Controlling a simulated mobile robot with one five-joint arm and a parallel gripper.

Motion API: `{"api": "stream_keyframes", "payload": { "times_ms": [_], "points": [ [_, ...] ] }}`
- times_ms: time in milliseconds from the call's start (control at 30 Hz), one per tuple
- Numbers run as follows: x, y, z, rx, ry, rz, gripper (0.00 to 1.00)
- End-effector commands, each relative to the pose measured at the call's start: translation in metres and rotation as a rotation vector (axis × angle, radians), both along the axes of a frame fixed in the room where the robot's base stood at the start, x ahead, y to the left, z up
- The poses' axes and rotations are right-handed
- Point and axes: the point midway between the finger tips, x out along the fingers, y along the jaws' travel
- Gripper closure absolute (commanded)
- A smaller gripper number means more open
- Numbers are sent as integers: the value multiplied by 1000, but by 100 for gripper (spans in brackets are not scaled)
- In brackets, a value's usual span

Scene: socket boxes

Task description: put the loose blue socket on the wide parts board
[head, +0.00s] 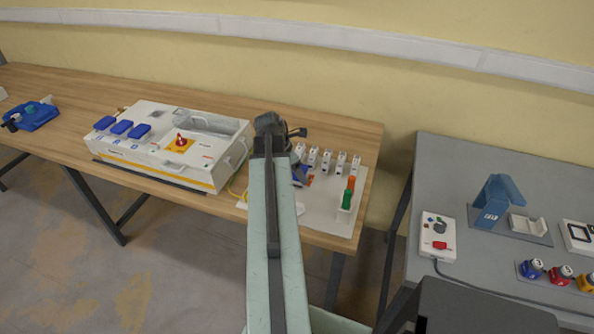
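The wide parts board (322,211) is a pale flat board at the right end of the wooden table. A small blue item (301,176), perhaps the loose blue socket, shows at the board's left side, just right of my arm. My arm hides part of it, and I cannot tell whether it rests on the board or is held. My arm reaches forward over the board's left part. My gripper (278,128) is the dark end of the arm, partly hidden by it. Its fingers do not show clearly, so its opening cannot be told.
Several white modules (328,161) stand along the board's back, with orange and green tools (348,194) at its right. A white socket box (170,146) stands left of my arm. A grey table (465,270) at right carries a control box (438,236) and several coloured sockets.

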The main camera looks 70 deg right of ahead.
Motion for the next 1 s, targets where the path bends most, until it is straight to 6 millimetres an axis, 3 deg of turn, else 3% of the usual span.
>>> {"api": "stream_keyframes", "payload": {
  "times_ms": [267,733,1000],
  "points": [
    [2,2,13,0,0,1,31],
    [26,29,106,0,0,3,31],
    [32,35,115,0,0,2,31]
  ]
}}
